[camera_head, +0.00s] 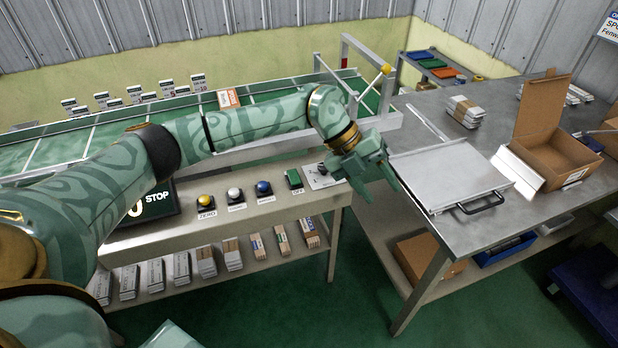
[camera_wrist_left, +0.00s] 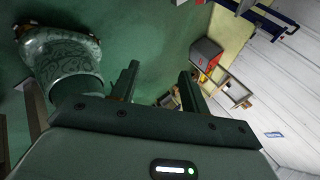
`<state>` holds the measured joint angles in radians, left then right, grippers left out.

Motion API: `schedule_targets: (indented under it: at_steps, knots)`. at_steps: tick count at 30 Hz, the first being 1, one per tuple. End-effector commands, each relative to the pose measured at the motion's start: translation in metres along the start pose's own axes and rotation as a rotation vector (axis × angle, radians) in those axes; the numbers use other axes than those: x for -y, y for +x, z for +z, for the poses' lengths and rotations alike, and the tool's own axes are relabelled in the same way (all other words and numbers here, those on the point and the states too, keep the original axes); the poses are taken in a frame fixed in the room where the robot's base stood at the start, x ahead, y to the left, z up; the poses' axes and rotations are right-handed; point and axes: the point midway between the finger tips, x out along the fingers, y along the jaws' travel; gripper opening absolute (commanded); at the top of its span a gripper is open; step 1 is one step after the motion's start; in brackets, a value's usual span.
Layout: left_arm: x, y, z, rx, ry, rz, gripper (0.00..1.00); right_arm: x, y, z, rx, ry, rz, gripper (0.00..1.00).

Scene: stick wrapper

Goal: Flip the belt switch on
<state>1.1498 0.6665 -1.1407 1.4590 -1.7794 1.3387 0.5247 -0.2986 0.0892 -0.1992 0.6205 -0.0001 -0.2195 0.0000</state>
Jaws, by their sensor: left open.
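The switch plate (camera_head: 316,180), a light panel with a small dark switch, sits at the right end of the control shelf. It lies just left of my left gripper, which partly covers that end; the switch's position cannot be made out. My left gripper (camera_head: 378,180) is over the gap between the control shelf and the metal table, apart from the plate as far as I can tell. Its two fingers are spread and empty in the left wrist view (camera_wrist_left: 157,86), where the switch does not show. My right gripper is not in view.
A green button (camera_head: 294,180), blue button (camera_head: 264,189), white button (camera_head: 235,195) and yellow button (camera_head: 205,201) line the shelf. The green conveyor belt (camera_head: 60,150) runs behind. The metal table (camera_head: 440,115) holds a handled tray (camera_head: 445,170) and an open carton (camera_head: 555,150).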

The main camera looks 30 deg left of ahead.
Motion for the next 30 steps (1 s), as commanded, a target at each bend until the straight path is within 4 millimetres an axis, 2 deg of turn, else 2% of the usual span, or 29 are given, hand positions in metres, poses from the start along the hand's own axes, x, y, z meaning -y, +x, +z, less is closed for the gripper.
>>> schedule_targets:
  at_steps: [1,3,6,9,10,13,16,30]
  knots:
    - [-0.021,-0.038,0.022,0.066,-0.052,0.163,0.45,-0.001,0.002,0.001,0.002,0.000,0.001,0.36]
    - [-0.047,-0.090,0.040,0.155,-0.169,0.356,0.45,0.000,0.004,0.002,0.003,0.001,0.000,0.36]
    - [-0.072,-0.154,0.052,0.274,-0.344,0.529,0.45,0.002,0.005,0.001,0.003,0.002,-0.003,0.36]
    - [-0.085,-0.193,0.055,0.351,-0.466,0.610,0.45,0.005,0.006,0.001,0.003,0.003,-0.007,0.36]
    - [-0.087,-0.200,0.055,0.365,-0.489,0.623,0.45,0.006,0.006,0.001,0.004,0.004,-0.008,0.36]
    - [-0.094,-0.204,0.055,0.382,-0.523,0.643,0.45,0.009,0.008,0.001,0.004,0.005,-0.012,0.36]
    - [-0.103,-0.193,0.058,0.380,-0.525,0.645,0.45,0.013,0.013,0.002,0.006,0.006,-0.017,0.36]
    - [-0.176,-0.108,0.077,0.377,-0.521,0.642,0.45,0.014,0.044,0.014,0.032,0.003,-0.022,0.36]
